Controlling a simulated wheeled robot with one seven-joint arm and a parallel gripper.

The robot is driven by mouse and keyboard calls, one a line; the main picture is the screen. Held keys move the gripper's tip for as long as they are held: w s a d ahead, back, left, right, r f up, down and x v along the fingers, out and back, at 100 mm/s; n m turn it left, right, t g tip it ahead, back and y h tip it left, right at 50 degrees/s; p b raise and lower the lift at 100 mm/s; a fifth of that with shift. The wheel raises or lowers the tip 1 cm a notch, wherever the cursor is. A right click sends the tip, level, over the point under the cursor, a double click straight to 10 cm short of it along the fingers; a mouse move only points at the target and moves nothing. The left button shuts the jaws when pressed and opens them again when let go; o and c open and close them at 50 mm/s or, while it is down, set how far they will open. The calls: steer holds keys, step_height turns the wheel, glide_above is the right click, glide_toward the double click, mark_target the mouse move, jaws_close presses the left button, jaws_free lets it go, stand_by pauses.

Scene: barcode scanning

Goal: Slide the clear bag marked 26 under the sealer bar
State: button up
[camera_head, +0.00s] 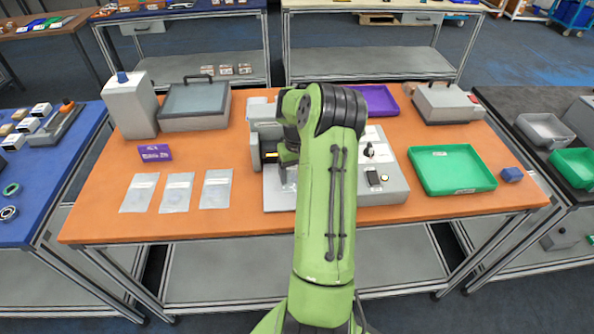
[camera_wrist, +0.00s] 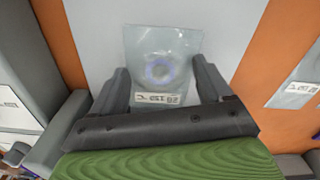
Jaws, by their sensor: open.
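A clear bag (camera_wrist: 160,52) lies on a pale grey plate (camera_wrist: 225,25) in the wrist view, with a round ring-like part inside and a white label at its near edge. The label is upside down and I cannot read its number surely. My gripper (camera_wrist: 160,68) is open, with one finger on each side of the bag. In the head view the grey sealer (camera_head: 267,130) stands mid-table, partly hidden by my arm. Its bar and the bag's far edge cannot be told clearly. My gripper (camera_head: 288,160) is low in front of the sealer, mostly hidden.
Three more bags (camera_head: 178,192) lie in a row on the orange table at left. A purple sign (camera_head: 154,153) and grey machines stand behind them. At right are a grey box with controls (camera_head: 390,192), a green tray (camera_head: 451,167) and a blue block (camera_head: 511,174).

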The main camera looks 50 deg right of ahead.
step_height(320, 180, up, 16)
steer(key=p, duration=0.2)
steer(key=shift+p, duration=0.35)
steer(key=shift+f, duration=0.15)
